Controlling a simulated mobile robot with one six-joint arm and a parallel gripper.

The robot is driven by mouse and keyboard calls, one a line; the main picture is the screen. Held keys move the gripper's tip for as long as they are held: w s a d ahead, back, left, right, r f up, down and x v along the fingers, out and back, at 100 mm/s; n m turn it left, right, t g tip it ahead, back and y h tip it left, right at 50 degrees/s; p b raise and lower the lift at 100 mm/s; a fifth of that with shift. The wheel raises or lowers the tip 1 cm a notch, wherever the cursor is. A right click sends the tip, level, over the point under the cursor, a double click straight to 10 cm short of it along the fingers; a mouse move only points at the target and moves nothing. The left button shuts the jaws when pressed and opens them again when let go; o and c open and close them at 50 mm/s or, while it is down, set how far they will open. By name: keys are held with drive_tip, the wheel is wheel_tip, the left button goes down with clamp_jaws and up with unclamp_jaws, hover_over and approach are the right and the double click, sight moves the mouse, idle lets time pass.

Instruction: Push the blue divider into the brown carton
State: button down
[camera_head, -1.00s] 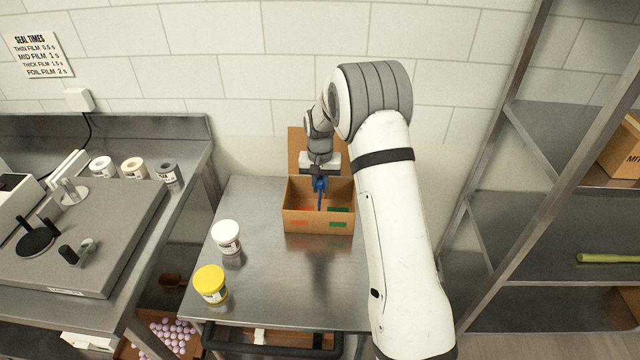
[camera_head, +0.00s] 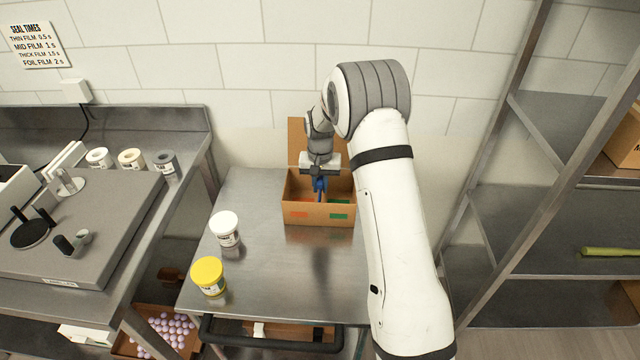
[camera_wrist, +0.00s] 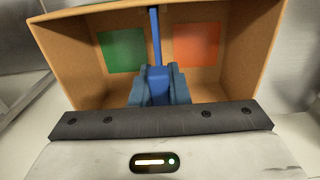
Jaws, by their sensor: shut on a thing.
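The brown carton (camera_head: 303,213) stands open on the metal table, with its lid flap raised at the back. An orange patch and a green patch show on its front wall and again inside in the wrist view. My gripper (camera_head: 320,184) points down into the carton. In the wrist view my gripper (camera_wrist: 156,82) is shut on the blue divider (camera_wrist: 156,38). The thin upright divider lies between the green and orange patches in that view. Its lower part is hidden by the fingers and carton, so I cannot tell whether it touches the floor.
A white tub (camera_head: 225,229) and a yellow-lidded tub (camera_head: 209,275) stand left of the carton on the metal table (camera_head: 275,270). A sealing machine (camera_head: 85,235) is on the left bench. A metal shelf rack (camera_head: 545,170) stands at the right. The table front is clear.

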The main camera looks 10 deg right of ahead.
drive_tip(key=shift+f+b, duration=0.7)
drive_tip(key=shift+f, duration=0.45)
drive_tip(key=shift+r, duration=0.15)
drive_tip(key=c, duration=1.3)
unclamp_jaws()
drive_tip(key=shift+r, duration=0.1)
wheel_tip(320, 180, up, 8)
drive_tip(key=shift+f+b, duration=0.2)
drive_tip(key=shift+b, duration=0.2)
